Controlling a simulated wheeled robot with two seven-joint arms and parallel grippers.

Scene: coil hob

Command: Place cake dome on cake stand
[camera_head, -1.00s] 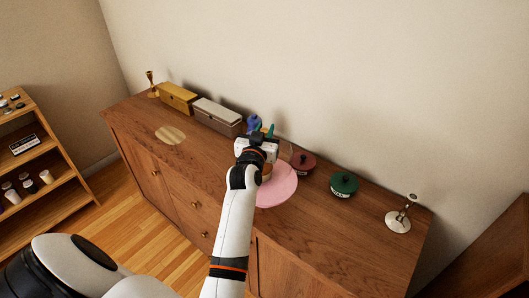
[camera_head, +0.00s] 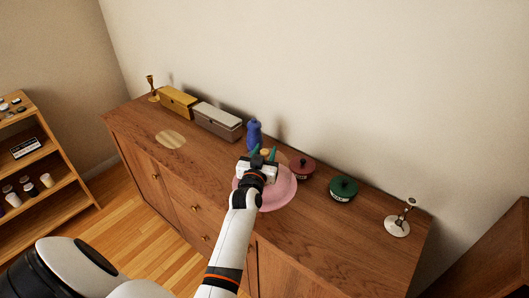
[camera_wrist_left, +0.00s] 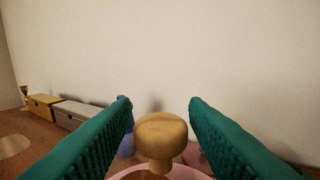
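The round pink cake stand (camera_head: 284,196) is on the sideboard, partly hidden behind my left gripper and forearm. The cake dome shows mainly by its wooden knob (camera_wrist_left: 161,138); its clear body is hard to make out over the stand. I cannot tell exactly how its rim meets the stand. My left gripper (camera_head: 264,152) is over the stand with its green fingers spread on either side of the knob. In the left wrist view, the knob stands upright between the fingers, with narrow gaps beside it. A pink edge shows below it. My right gripper is out of view.
A blue bottle (camera_head: 254,133) stands just behind the gripper. Dark red (camera_head: 302,166) and green (camera_head: 343,188) lidded pots are right of the stand. A grey box (camera_head: 217,121), yellow box (camera_head: 178,101) and pale round mat (camera_head: 171,138) are left. A silver holder (camera_head: 397,225) is far right.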

